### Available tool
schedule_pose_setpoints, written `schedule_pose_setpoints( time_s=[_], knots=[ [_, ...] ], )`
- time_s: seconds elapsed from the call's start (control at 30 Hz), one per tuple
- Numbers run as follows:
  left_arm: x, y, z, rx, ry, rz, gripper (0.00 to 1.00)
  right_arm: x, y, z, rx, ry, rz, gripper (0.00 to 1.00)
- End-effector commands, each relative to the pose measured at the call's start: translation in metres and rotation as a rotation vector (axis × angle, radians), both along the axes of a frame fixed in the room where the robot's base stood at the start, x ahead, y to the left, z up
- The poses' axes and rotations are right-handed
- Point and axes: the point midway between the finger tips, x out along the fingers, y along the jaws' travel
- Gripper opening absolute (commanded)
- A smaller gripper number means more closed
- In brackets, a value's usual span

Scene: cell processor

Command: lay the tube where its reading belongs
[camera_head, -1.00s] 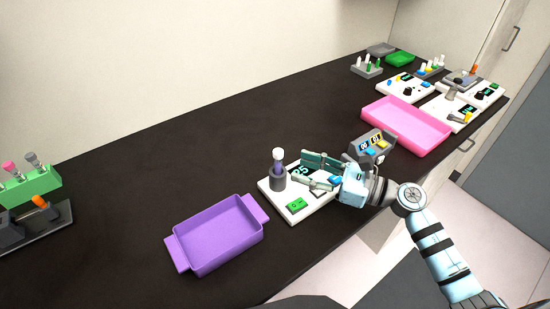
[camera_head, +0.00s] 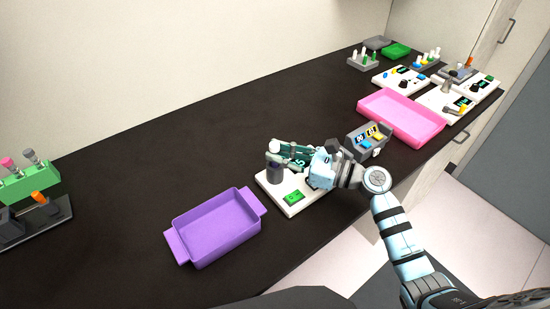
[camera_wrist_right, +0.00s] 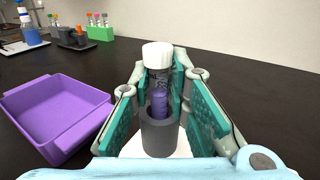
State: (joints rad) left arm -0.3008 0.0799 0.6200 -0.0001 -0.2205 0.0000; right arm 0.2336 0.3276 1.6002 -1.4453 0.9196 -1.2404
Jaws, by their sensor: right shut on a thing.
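The tube (camera_wrist_right: 157,85) has a white cap and purple contents and stands upright in the dark grey cylindrical holder (camera_head: 275,173) of a white reader (camera_head: 297,206). My right gripper (camera_head: 275,153) is shut on the tube just under its cap; in the right wrist view its teal-padded fingers (camera_wrist_right: 158,88) flank it. The tube's lower end is inside the holder. A purple tray (camera_head: 215,228) lies left of the reader, and a pink tray (camera_head: 402,117) lies farther right; both look empty.
A grey box with two small displays (camera_head: 368,141) stands right of my gripper. A green rack with tubes (camera_head: 29,183) is at the far left. Several white devices and racks crowd the far right end. The counter behind the reader is clear.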

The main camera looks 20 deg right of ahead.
Motion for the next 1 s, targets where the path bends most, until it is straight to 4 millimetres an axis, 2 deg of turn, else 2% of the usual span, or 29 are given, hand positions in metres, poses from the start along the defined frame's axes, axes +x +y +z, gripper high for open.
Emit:
schedule_pose_setpoints(
  time_s=[0.27,0.7,1.0],
  knots=[
    [0.0,0.0,0.0,0.0,0.0,0.0,0.4,0.0,0.0,0.0,-0.002,0.001,-0.001,0.0],
    [0.001,0.0,0.011,0.0,-0.001,0.0,0.4,0.0,0.0,0.015,-0.001,0.001,-0.001,0.0],
    [0.001,0.0,0.047,0.0,-0.002,0.0,0.4,0.0,0.0,0.058,-0.001,0.0,-0.001,0.0]
  ],
)
